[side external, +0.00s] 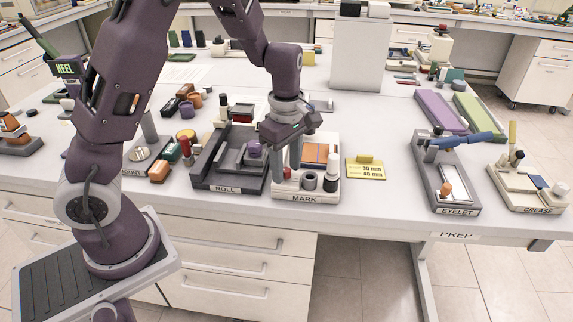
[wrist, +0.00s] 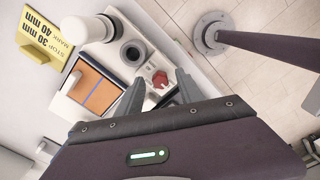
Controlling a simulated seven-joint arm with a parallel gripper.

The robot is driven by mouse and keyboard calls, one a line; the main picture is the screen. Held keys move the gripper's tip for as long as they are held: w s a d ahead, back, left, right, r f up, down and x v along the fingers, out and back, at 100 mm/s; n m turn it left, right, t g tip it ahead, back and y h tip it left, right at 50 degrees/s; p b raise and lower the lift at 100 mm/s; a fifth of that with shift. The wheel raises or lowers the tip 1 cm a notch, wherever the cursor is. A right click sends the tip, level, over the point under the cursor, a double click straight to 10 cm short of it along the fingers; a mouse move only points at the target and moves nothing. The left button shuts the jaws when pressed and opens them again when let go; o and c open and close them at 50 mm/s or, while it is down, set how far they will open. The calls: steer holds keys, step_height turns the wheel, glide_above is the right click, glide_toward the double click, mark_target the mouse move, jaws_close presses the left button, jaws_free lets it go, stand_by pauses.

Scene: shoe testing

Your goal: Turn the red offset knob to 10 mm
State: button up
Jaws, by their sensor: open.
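The red knob (wrist: 160,79) sits on the pale MARK station (side external: 305,196) and shows between my fingers in the wrist view. In the side view the red knob (side external: 287,173) is a small patch, partly covered by my fingers. My gripper (wrist: 160,83) is open, pointing down over the station, with one finger on each side of the knob. It also shows in the side view (side external: 286,176). I cannot tell whether the fingertips touch the knob. No scale or pointer on the knob is readable.
A dark ring-topped cylinder (wrist: 133,52), a white post (wrist: 84,30) and an orange panel (wrist: 92,88) stand close by on the station. A yellow sign (side external: 366,168) with millimetre values is to its right.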

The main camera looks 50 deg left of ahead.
mark_target(286, 170)
step_height(286, 170, up, 7)
steer(key=shift+r, duration=0.1)
stand_by(0.3)
